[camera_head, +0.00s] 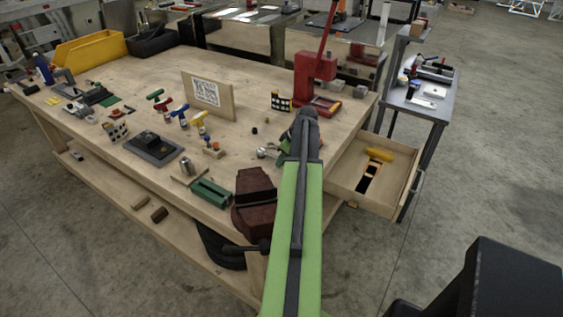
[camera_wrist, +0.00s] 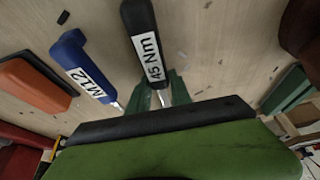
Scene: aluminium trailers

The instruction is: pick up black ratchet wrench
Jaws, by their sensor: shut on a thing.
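The black ratchet wrench (camera_wrist: 146,40) shows in the wrist view as a black handle with a white "45 Nm" label, above a short metal shaft. My gripper (camera_wrist: 166,96) is shut on it near the shaft; the jaws are mostly hidden behind the dark edge of my wrist. A blue-handled tool (camera_wrist: 80,65) labelled M12 is close at the left, apart from the wrench. In the head view my green arm reaches over the bench, and its far end hides the jaws and the wrench.
A brown vise (camera_head: 255,203) and a green block (camera_head: 211,192) are left of my arm on the wooden bench (camera_head: 235,145). A red press (camera_head: 315,75) stands beyond. An open drawer (camera_head: 350,190) juts out at right. An orange-and-black piece (camera_wrist: 37,85) is left in the wrist view.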

